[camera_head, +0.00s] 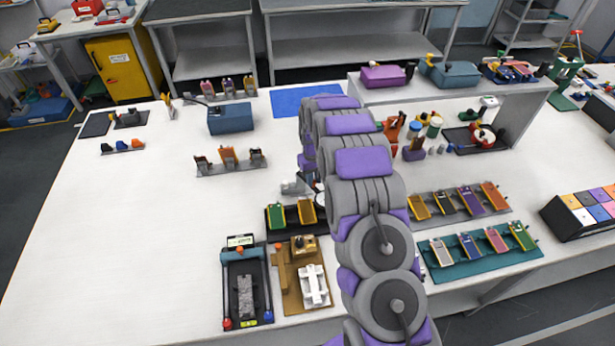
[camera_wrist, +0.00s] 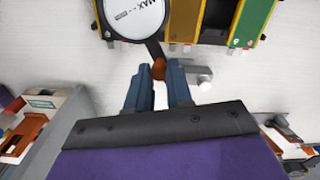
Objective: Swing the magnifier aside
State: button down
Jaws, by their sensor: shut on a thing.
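The magnifier (camera_wrist: 137,16) is a round white lens with a dark rim and dark lettering, at the top of the wrist view. A dark handle runs from its rim to an orange-brown knob (camera_wrist: 159,68). My gripper (camera_wrist: 160,80) has two blue fingers, shut on this knob from both sides. In the head view, my arm hides the gripper and most of the magnifier; a pale sliver of the lens (camera_head: 319,199) shows beside the arm. A grey post piece with a white end (camera_wrist: 203,79) is just right of the fingers.
A dark tray with a green cell holder (camera_head: 277,216) and a yellow cell holder (camera_head: 307,211) lies close by the magnifier. A press fixture (camera_head: 246,285) and a brown board (camera_head: 290,290) stand in front. The table's left part is mostly clear.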

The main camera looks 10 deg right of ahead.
jog(key=w+d+n+p, duration=0.3)
jog(key=w+n, duration=0.4)
jog(key=n, duration=0.5)
jog(key=shift+d+n, duration=0.4)
jog(key=shift+d, duration=0.15)
jog(key=shift+r, duration=0.1)
jog(key=c, duration=1.2)
grip_release()
jog(key=shift+w, duration=0.1)
jog(key=shift+o, duration=0.9)
notch_tip(320, 180, up, 17)
jog(key=p, duration=0.1)
